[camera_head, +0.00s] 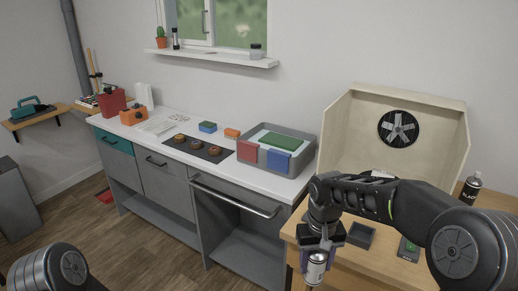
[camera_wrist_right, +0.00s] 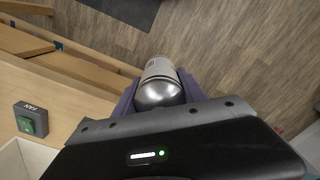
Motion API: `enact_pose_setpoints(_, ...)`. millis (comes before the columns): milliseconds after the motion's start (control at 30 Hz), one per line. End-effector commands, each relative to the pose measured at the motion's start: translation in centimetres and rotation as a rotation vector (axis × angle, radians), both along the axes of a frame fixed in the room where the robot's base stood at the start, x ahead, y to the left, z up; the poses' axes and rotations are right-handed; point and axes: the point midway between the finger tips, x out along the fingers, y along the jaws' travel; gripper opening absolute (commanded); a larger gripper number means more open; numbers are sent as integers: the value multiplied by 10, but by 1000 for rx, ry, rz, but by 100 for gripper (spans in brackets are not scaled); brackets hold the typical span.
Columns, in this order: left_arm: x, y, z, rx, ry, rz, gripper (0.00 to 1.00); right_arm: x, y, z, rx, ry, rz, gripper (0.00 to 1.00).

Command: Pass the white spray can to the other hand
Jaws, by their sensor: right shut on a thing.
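The white spray can (camera_head: 315,268) is in my right gripper (camera_head: 318,258) at the lower middle of the head view, in front of the wooden table's left edge. The can hangs roughly upright, its top between the fingers. In the right wrist view the can (camera_wrist_right: 161,84) shows its silver domed end and pale body, with purple finger pads (camera_wrist_right: 163,97) on both sides of it. My left gripper is out of view; only a rounded part of my left arm shows at the lower left of the head view.
A wooden table (camera_head: 345,273) bears a spray booth (camera_head: 360,120) with a fan, a dark tray (camera_head: 361,236), a green fan switch (camera_head: 408,248) and a black can (camera_head: 470,188). A counter (camera_head: 200,160) with a grey bin (camera_head: 304,160) stands left. Floor is open at lower left.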

Motion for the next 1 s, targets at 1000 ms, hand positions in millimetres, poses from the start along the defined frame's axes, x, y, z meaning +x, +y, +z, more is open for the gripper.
enact_pose_setpoints(1000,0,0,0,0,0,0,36,-44,144,53,0,0,693,0)
